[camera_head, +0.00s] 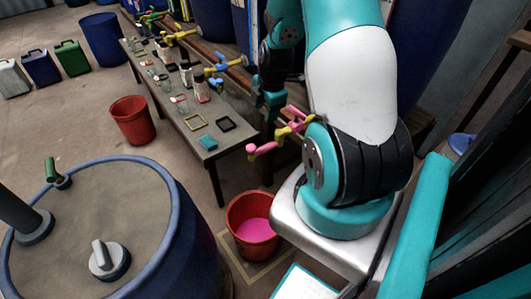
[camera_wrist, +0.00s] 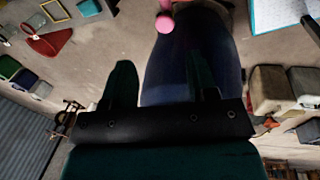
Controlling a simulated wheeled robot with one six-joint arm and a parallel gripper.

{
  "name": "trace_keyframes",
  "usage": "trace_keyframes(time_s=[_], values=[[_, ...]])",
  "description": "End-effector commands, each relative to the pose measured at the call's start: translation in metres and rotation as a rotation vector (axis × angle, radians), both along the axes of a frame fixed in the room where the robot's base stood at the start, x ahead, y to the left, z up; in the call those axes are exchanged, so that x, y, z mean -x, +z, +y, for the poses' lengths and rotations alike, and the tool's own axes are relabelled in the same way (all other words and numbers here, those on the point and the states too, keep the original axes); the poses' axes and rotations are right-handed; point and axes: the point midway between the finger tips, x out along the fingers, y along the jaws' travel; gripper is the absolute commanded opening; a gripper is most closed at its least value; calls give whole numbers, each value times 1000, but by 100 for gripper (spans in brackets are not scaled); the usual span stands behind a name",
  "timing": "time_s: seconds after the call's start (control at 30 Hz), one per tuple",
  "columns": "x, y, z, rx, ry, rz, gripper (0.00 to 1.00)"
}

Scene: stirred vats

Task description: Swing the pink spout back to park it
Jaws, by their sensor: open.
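The pink spout (camera_head: 263,148) has a round pink end and points left from a yellow valve fitting (camera_head: 292,126) beside my arm. The spout's root is partly hidden by my arm.
A bench (camera_head: 180,110) carries glasses, frames and a teal block (camera_head: 208,142). Other coloured spouts, including a blue and yellow one (camera_head: 222,66), stick out above it. A large blue vat (camera_head: 165,235) stands front left. Another red bucket (camera_head: 133,120) stands on the floor.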

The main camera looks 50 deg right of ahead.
Motion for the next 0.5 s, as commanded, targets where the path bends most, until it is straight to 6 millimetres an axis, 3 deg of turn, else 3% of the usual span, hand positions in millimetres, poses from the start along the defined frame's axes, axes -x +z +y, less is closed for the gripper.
trace_keyframes(time_s=[0.03, 0.13, 0.27, 0.5], values=[[6, -11, -9, 11, 13, 8, 53], [11, -19, -18, 29, 38, 15, 53], [9, -31, -19, 30, 43, 17, 53], [0, -80, -21, 26, 44, 19, 53]])
